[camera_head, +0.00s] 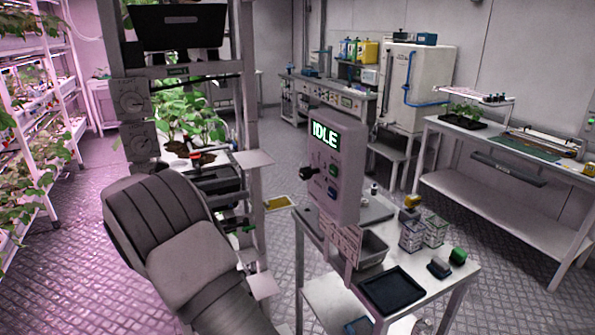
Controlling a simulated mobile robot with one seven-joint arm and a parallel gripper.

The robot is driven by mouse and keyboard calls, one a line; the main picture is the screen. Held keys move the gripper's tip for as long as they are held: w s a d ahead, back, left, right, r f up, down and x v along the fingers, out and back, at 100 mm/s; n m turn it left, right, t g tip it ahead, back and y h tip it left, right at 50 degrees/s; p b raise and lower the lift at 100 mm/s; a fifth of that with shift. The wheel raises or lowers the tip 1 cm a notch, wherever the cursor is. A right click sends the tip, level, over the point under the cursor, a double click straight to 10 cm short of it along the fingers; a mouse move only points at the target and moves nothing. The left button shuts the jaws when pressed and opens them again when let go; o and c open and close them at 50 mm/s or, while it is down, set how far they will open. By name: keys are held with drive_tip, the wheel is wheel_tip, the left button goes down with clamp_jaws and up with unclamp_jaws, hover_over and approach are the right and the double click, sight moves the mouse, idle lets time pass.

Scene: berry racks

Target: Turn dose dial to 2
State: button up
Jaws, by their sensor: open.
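A control panel (345,150) stands right of centre with a green display (325,134) reading IDLE. A black knob (310,173) sticks out from its left side, near small coloured buttons. I cannot tell from the labels which of these is the dose dial, nor its setting. My arm fills the lower left, in front of the frame; my gripper cannot be made out behind it.
A small table (440,292) below the panel carries a black tray (392,290), a grey bin (370,250) and wire baskets. Plants (190,118) stand behind the frame. Plant racks line the left wall; a long bench (500,160) stands right. Open floor lies between.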

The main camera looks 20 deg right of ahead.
sight(301, 174)
drive_tip(key=d, duration=1.7)
drive_tip(key=shift+w+d+p, duration=0.1)
drive_tip(key=shift+w+p, duration=0.1)
drive_tip(key=shift+p, duration=0.2)
clamp_jaws()
